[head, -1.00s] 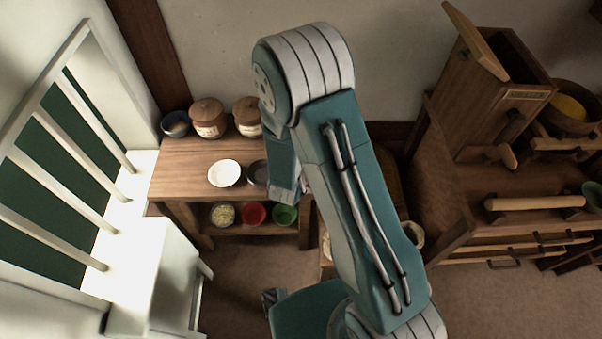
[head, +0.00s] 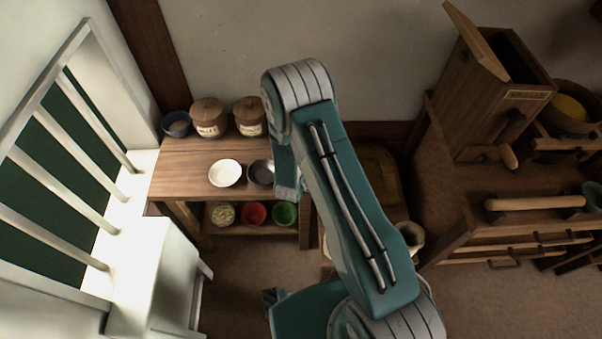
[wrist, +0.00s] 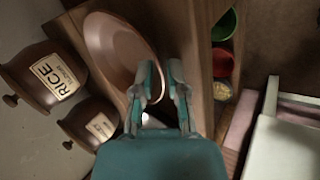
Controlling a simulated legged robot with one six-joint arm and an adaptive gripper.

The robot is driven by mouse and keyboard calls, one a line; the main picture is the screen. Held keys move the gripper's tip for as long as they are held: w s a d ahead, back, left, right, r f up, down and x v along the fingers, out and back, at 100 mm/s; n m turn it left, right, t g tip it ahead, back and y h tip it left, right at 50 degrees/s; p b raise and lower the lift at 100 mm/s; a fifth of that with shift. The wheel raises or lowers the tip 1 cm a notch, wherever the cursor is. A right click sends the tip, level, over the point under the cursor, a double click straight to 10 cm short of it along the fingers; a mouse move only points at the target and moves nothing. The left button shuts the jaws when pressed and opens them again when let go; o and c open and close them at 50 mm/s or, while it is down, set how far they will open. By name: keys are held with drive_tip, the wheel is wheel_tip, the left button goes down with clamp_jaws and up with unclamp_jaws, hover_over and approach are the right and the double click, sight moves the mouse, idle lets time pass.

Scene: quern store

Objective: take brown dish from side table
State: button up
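In the wrist view a brown dish (wrist: 118,48), round and shallow, shows at the upper middle on the side table (wrist: 190,35). My gripper (wrist: 162,72) is open, its two fingers apart at the dish's right rim. One finger overlaps the rim in the picture; I cannot tell whether it touches. Nothing shows held. In the head view the side table (head: 190,185) stands at the left. My arm covers its right end, and I cannot make out the brown dish or my fingertips there.
A white bowl (head: 225,173) and a dark grey bowl (head: 261,172) stand on the table. Lidded jars (head: 208,118) and a small dark bowl (head: 176,124) line the wall. Several bowls, one red (head: 254,213), sit on the lower shelf. A white railing (head: 70,190) is at the left.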

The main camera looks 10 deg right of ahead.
drive_tip(key=shift+w+f, duration=0.1)
clamp_jaws()
drive_tip(key=shift+d, duration=0.1)
